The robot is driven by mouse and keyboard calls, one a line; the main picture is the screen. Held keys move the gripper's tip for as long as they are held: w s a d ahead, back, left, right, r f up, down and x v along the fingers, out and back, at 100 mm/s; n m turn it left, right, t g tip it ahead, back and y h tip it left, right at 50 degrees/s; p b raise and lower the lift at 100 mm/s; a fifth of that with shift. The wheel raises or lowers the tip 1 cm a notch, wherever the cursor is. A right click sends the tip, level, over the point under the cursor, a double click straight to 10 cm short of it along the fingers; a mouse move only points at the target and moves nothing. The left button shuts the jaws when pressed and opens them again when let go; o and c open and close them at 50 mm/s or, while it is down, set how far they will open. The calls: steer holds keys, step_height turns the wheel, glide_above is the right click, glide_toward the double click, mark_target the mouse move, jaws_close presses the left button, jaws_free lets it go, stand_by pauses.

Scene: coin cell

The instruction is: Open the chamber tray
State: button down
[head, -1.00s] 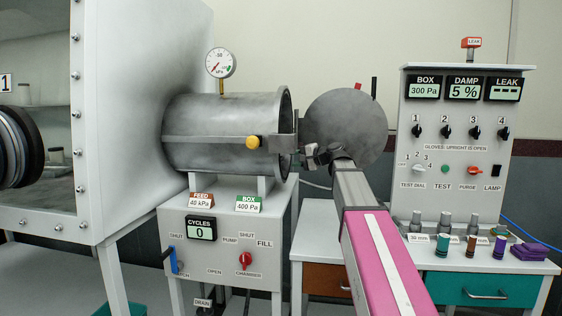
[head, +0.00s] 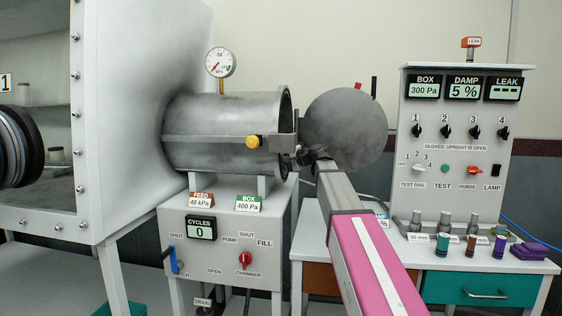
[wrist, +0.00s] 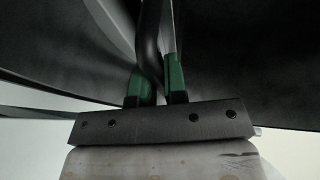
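The chamber (head: 215,130) is a grey metal cylinder lying on its side on a white stand. Its round door (head: 350,130) hangs swung out to the right of its mouth. No tray can be made out in the head view; the chamber's inside is hidden. My gripper (head: 308,156) is at the right edge of the mouth, low beside the door. In the wrist view, its green-tipped fingers (wrist: 160,82) stand close together with a dark curved bar (wrist: 150,45) running down between them. Whether they grip the bar is unclear.
A yellow knob (head: 253,142) sits on the chamber's side bar. A red chamber switch (head: 245,260) and a blue lever (head: 174,260) are on the stand. A control panel (head: 455,145) stands right, above a bench (head: 440,262) with several small cylinders.

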steer(key=s+d, duration=0.3)
steer(key=d, duration=1.2)
steer(key=s+d, duration=0.3)
steer(key=d, duration=1.3)
steer(key=shift+d, duration=0.25)
steer(key=shift+s, duration=0.1)
steer(key=c, duration=1.2)
jaws_free()
steer(key=v, duration=1)
steer(key=shift+s+d, duration=0.2)
steer(key=shift+d, duration=0.15)
